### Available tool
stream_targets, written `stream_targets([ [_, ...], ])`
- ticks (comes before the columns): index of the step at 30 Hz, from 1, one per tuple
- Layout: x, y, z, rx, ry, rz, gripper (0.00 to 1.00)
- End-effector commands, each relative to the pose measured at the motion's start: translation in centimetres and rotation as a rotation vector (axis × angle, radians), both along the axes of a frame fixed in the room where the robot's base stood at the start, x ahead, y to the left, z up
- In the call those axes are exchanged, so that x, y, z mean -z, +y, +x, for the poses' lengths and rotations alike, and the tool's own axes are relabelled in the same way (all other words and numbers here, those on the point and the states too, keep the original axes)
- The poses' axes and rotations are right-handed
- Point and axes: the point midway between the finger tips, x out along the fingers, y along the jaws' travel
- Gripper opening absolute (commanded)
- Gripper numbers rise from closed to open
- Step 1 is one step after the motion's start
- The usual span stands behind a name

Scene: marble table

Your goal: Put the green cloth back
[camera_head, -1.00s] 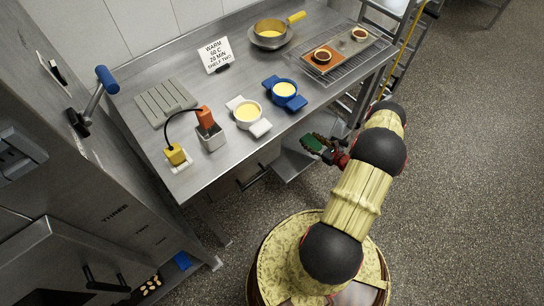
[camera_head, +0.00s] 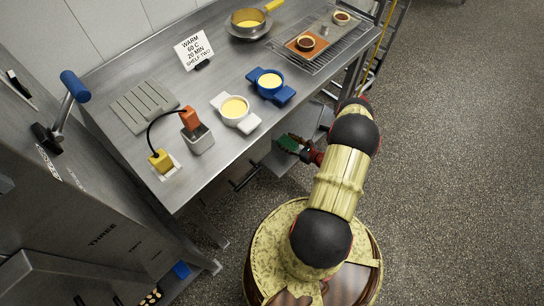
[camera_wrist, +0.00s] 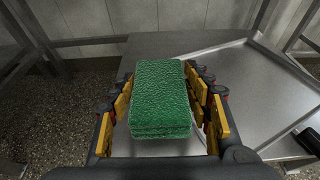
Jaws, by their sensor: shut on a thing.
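The green cloth (camera_wrist: 160,95) is a thick, folded, textured block. It sits between the yellow-padded fingers of my gripper (camera_wrist: 165,105) in the wrist view, and the gripper is shut on it. In the head view the green cloth (camera_head: 289,144) shows small at the end of my gripper (camera_head: 300,149), beside the front edge of the steel table and below its top. A grey metal surface (camera_wrist: 215,50) lies beyond the cloth in the wrist view, with a raised-rim tray (camera_wrist: 250,90) at the right. Whether the cloth touches that surface cannot be told.
On the steel table (camera_head: 225,85) stand a white-handled bowl (camera_head: 235,110), a blue-handled bowl (camera_head: 269,83), a grey box with an orange-handled tool (camera_head: 196,135), a ribbed grey mat (camera_head: 143,106), a sign (camera_head: 193,50), a pan (camera_head: 248,22) and a wire rack (camera_head: 330,45). Floor at right is clear.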

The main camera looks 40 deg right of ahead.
Motion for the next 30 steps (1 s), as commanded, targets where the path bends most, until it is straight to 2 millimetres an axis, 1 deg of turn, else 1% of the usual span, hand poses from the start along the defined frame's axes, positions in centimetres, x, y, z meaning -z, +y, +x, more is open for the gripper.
stream_targets([
  [1,0.9,1.3,0.7,-0.004,0.001,0.003,0.20],
  [4,1.9,3.1,2.0,-0.006,0.000,0.002,0.20],
  [6,3.3,3.9,2.5,-0.004,0.000,0.001,0.20],
  [10,5.3,5.2,3.4,-0.003,0.000,0.000,0.20],
  [13,6.1,5.8,3.9,-0.001,0.000,-0.001,0.20],
  [20,7.2,6.6,4.4,-0.001,0.000,0.000,0.20],
  [22,8.0,6.9,4.6,-0.001,0.000,0.000,0.20],
  [24,9.2,6.8,4.5,0.001,0.000,0.000,0.20],
  [26,9.9,6.8,4.5,0.001,-0.001,0.000,0.20],
  [28,10.2,6.7,4.5,0.001,-0.001,-0.001,0.20],
  [30,10.0,6.7,4.6,0.001,-0.001,-0.001,0.20],
])
